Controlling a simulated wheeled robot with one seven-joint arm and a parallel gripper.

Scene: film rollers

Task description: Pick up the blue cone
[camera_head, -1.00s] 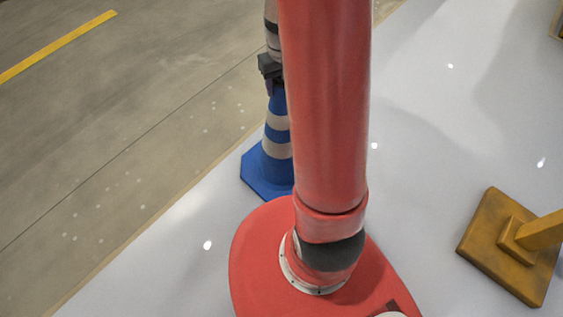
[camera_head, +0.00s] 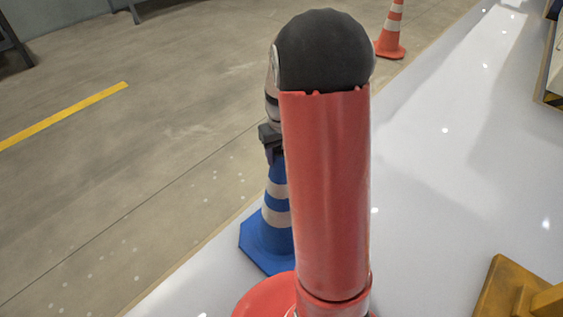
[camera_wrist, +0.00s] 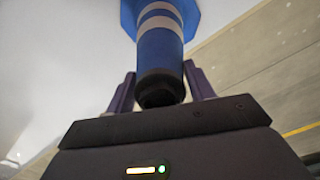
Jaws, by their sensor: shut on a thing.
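My gripper (camera_head: 272,153) is at the cone's top and points down. In the wrist view, the blue cone (camera_wrist: 160,48) runs away from the camera, its dark tip between the two fingers of my gripper (camera_wrist: 160,88). My gripper is shut on this tip. I cannot tell whether the cone's base touches the floor.
An orange and white cone (camera_head: 391,38) stands farther back. A yellow-brown stand (camera_head: 500,292) is at the lower right. A yellow line (camera_head: 65,116) marks the grey floor (camera_head: 130,160) at left. The pale floor (camera_head: 440,200) on the right is mostly clear.

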